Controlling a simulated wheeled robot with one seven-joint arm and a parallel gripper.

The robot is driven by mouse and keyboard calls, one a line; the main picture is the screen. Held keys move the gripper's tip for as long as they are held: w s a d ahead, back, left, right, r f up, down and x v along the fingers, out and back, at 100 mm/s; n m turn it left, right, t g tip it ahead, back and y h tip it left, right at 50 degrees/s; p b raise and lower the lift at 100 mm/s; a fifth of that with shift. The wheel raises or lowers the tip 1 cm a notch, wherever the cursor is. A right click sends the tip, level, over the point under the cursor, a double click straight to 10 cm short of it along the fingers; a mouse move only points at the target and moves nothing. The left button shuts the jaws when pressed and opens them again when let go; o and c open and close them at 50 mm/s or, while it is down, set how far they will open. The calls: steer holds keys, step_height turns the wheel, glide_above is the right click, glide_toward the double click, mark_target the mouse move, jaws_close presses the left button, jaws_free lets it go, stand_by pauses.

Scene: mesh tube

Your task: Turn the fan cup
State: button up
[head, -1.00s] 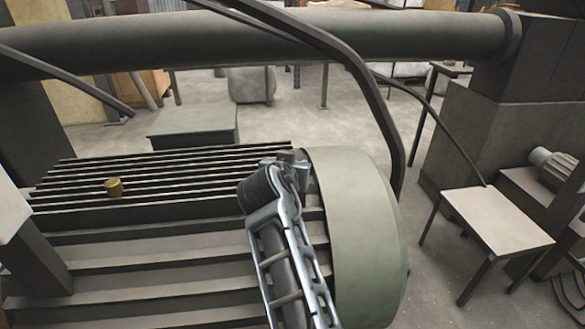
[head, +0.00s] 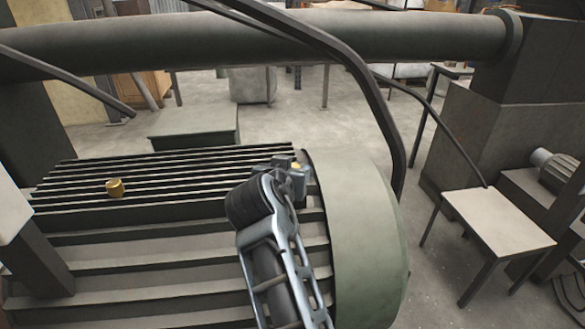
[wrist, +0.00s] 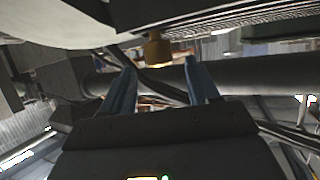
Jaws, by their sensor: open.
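A small brass cup (head: 296,167) shows as an orange spot beside the green rounded cowl, mostly hidden behind my gripper (head: 285,164). I take it for the fan cup, since it is at the cowl end. In the wrist view a brass cup (wrist: 158,50) sits against a dark ribbed edge, lined up with the gap between the blue fingers of my gripper (wrist: 159,66). The fingers are apart, one on each side of it. I cannot tell whether either finger touches it. A second brass cup (head: 115,187) stands on the ribs at the far left.
The green cowl (head: 352,230) rises close to the right of my gripper. The ribbed body (head: 150,265) lies below and left. A thick pipe (head: 250,42) and a bent dark bar (head: 385,110) cross above. A small table (head: 497,220) stands at right.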

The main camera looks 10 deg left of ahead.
steer(key=v, duration=0.3)
steer(key=shift+s, duration=0.2)
